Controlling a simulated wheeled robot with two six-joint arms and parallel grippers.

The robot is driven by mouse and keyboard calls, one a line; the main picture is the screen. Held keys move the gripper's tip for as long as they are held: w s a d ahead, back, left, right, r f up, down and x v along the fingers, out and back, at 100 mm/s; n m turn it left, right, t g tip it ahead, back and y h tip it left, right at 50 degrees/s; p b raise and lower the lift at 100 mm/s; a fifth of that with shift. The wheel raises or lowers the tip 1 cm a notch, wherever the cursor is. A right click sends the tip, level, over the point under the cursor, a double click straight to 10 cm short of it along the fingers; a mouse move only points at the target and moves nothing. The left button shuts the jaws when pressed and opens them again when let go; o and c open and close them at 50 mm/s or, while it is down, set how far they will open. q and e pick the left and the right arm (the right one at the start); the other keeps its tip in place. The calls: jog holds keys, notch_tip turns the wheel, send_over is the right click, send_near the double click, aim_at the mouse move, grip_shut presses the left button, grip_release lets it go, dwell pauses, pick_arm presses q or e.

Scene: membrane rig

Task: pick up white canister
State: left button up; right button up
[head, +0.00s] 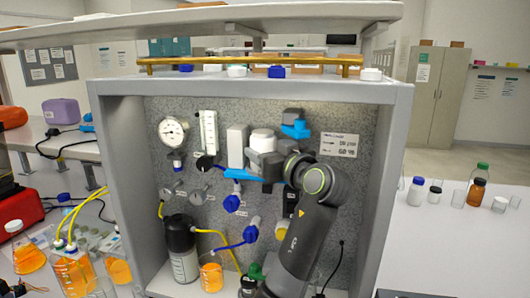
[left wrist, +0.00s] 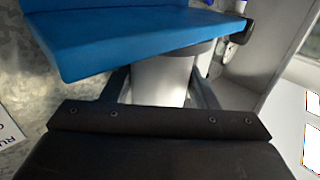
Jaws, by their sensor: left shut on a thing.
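The white canister (head: 262,141) is upright inside the rig's grey cabinet, in front of its speckled back panel. My left gripper (head: 262,158) is shut on it, and the gripper's dark body hides its lower part in the head view. In the left wrist view the canister (left wrist: 160,80) shows as a pale cylinder between the two dark fingers of my left gripper (left wrist: 165,88). A blue bracket (head: 241,175) is close by at the gripper. I cannot tell whether the canister touches it. My right gripper is not in view.
A dark-topped bottle (head: 181,250) and an orange beaker (head: 211,277) stand below. The white bench (head: 440,250) at right is mostly clear.

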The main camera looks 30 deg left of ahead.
pick_arm(q)
jog(key=shift+r, duration=0.15)
jog(key=shift+r+b, duration=0.4)
jog(key=shift+b, duration=0.05)
jog(key=shift+s+d+r+b, duration=0.1)
jog(key=shift+s+r+b, duration=0.1)
jog(key=shift+b, duration=0.1)
jog(key=s+d+b, duration=0.4)
jog(key=s+b, duration=0.2)
jog(key=s, duration=1.1)
jog(key=shift+d, duration=0.15)
